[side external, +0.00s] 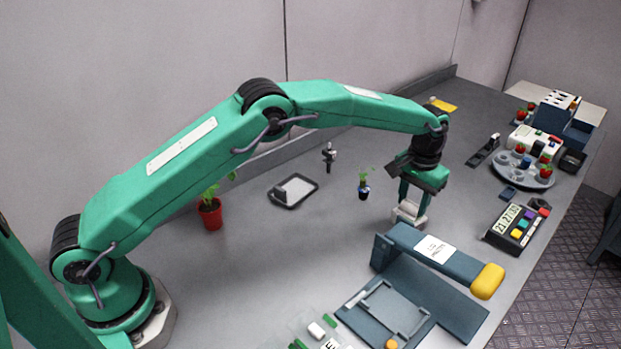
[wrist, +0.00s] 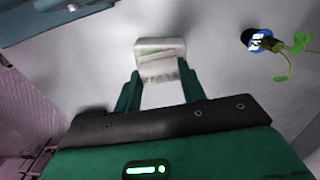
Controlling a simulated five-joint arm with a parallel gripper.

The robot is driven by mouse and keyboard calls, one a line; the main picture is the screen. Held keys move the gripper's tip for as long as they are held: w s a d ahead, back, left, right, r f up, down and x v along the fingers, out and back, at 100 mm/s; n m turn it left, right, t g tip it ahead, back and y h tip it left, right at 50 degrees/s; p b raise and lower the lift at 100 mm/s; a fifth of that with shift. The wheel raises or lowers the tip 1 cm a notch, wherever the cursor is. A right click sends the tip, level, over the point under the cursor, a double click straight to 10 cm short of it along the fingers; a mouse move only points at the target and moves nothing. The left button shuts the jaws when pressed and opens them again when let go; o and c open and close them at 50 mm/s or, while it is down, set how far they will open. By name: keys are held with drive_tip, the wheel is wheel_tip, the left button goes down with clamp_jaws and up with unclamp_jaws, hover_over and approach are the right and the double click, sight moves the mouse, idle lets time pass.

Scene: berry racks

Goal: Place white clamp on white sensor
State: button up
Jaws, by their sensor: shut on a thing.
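My gripper (side external: 408,208) hangs low over the grey bench, just behind the blue-grey press. Its green fingers (wrist: 161,88) are shut on a white block-like thing, which I take to be the white clamp (wrist: 161,92). The clamp also shows at the fingertips in the side external view (side external: 405,214). A whitish block face with a green line (wrist: 160,48) shows just beyond the fingertips in the wrist view. I cannot tell whether it is part of the clamp or a separate thing such as the white sensor. I cannot tell whether the held thing touches the bench.
The press (side external: 440,262) with a yellow end lies close in front. A black-rimmed tray (side external: 293,191) lies farther left. A keypad device (side external: 517,228) stands right.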

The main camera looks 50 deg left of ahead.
sight(413, 203)
drive_tip(key=shift+f, duration=0.1)
drive_tip(key=o, duration=0.9)
wheel_tip(413, 203, up, 12)
drive_tip(key=shift+r, duration=0.15)
idle(0.5)
idle(0.5)
